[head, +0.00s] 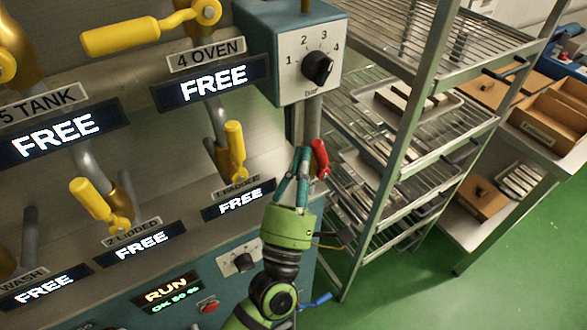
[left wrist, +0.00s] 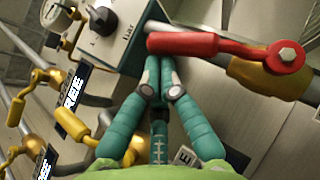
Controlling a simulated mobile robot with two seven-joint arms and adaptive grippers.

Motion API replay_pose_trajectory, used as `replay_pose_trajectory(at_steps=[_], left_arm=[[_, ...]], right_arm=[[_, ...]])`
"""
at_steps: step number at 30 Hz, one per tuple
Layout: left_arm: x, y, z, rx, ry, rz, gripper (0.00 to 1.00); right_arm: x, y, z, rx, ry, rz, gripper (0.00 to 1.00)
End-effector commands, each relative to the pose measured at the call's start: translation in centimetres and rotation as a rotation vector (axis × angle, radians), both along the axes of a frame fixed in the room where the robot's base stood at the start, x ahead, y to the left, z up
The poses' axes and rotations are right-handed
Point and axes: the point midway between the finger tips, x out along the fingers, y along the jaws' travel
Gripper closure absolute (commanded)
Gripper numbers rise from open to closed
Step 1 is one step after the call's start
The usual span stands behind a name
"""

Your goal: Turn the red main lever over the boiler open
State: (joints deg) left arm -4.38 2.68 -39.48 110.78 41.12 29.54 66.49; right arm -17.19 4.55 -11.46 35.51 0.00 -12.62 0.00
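The red main lever (head: 319,158) is at the right end of the blue-grey panel, below the dial box. In the left wrist view the lever (left wrist: 185,44) runs left from a bolted pivot on a brass valve (left wrist: 258,78), at a slight angle to the grey pipe. My left gripper (head: 302,152) is just left of the lever in the head view. In the left wrist view its teal fingers (left wrist: 160,66) come together with the tips right at the handle's lower edge. Nothing shows between them, and I cannot tell whether they touch it. My right gripper is out of view.
The dial box (head: 305,60) hangs just above my left gripper. Several yellow levers, such as this one (head: 235,150), stand left over "FREE" displays. A wire shelf rack (head: 385,170) stands close on the right. Green floor (head: 410,290) is open at lower right.

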Motion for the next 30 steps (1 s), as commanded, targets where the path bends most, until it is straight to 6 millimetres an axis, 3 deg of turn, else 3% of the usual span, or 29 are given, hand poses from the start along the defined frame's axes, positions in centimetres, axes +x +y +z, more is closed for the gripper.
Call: replay_pose_trajectory(at_steps=[12, 30], left_arm=[[0.8, -1.4, 1.0, 0.0, 0.0, -0.001, 1.0], [0.9, -1.5, 1.0, 0.001, 0.0, -0.001, 1.0]], right_arm=[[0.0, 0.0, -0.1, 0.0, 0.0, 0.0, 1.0], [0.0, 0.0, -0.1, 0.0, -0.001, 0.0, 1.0]])
